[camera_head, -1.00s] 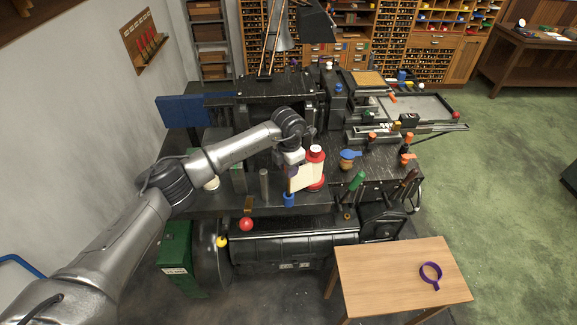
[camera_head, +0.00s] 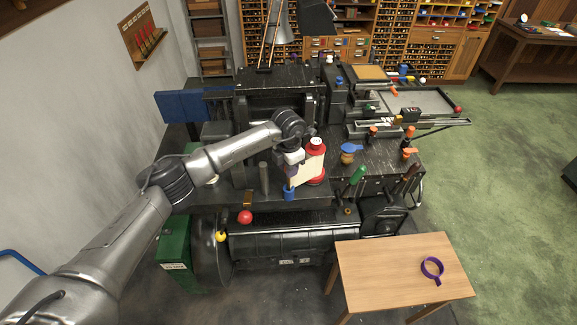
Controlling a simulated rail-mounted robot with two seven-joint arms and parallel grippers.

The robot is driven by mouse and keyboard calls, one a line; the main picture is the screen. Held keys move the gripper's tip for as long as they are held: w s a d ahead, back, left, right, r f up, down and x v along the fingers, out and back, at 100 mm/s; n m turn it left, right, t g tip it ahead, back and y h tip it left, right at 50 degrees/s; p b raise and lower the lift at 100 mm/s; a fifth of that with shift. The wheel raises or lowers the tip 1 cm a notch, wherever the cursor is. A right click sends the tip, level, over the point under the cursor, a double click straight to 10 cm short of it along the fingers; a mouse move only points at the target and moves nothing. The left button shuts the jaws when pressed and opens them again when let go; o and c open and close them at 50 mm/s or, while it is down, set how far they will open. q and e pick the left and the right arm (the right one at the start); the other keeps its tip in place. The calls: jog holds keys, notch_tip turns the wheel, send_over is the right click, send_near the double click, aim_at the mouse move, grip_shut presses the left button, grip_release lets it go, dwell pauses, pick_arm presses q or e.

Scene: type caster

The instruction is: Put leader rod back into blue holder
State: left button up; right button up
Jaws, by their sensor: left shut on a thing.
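My left gripper (camera_head: 291,170) is shut, pointing down just above the small blue holder (camera_head: 289,194) on the machine's front ledge. What it grips is small and dark; I take it to be the leader rod, mostly hidden by the gripper. I cannot tell whether its lower end is inside the holder or just above it. My right gripper is not in view.
A red spool (camera_head: 315,150) with a cream paper sheet (camera_head: 306,173) stands close right of the gripper. A grey upright post (camera_head: 264,178) stands to the left.

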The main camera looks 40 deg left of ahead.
pick_arm(q)
jog(key=shift+f, duration=0.1)
jog(key=o, duration=1)
jog(key=shift+r+p, duration=1.25)
jog(key=shift+r, duration=0.6)
jog(key=shift+r+p, duration=0.75)
jog(key=shift+r, duration=0.45)
